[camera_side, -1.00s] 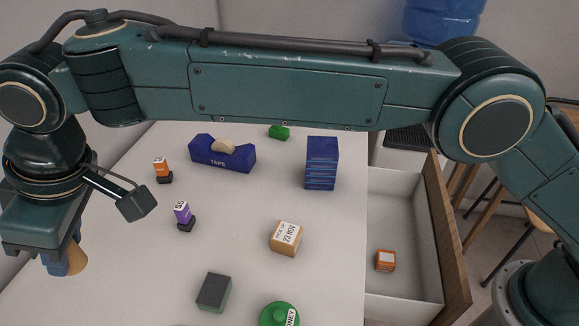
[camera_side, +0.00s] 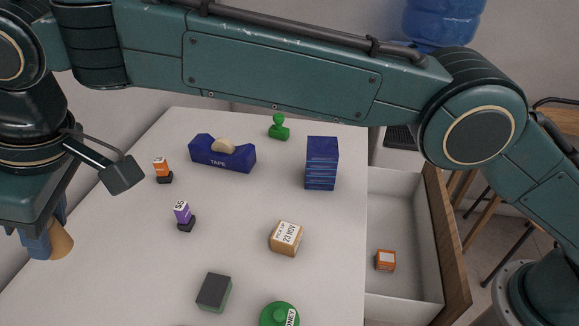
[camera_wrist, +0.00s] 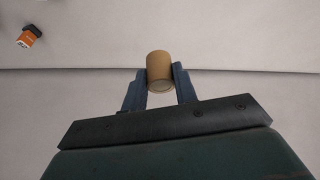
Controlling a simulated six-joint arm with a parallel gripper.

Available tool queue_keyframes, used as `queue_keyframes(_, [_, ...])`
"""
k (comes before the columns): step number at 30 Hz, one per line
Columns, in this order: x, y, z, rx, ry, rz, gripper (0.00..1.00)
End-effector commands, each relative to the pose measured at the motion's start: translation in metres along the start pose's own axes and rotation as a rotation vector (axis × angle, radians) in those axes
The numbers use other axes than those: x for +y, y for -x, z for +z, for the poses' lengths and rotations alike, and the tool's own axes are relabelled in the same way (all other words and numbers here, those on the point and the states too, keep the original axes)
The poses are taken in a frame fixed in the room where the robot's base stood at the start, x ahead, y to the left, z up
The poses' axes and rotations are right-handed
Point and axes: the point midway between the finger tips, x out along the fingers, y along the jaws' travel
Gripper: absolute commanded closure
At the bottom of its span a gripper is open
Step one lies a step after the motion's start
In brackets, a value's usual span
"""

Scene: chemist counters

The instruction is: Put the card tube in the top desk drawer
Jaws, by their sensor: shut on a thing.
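The card tube (camera_side: 61,241) is a short tan-brown cylinder at the far left of the side view. My gripper (camera_side: 46,243) is shut on it, with one blue finger seen beside it. In the wrist view the card tube (camera_wrist: 159,68) sits between the two fingertips of my gripper (camera_wrist: 160,82). The desk drawer (camera_side: 405,220) stands open at the right of the desk, with pale inner walls and a wooden front. An orange box (camera_side: 385,260) lies inside it. Much of the drawer floor is bare.

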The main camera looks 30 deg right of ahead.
Motion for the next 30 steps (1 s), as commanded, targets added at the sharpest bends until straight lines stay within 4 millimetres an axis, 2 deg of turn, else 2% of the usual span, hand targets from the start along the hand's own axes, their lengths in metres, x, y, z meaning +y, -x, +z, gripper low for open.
queue_keyframes(10, [0.001, 0.014, -0.005, 0.000, 0.001, 0.004, 0.92])
queue_keyframes(17, [0.025, 0.019, 0.001, 0.000, -0.050, 0.024, 0.92])
queue_keyframes(26, [0.073, 0.031, 0.017, 0.001, -0.155, 0.068, 0.92])
queue_keyframes(30, [0.108, 0.041, 0.031, 0.000, -0.233, 0.100, 0.92])
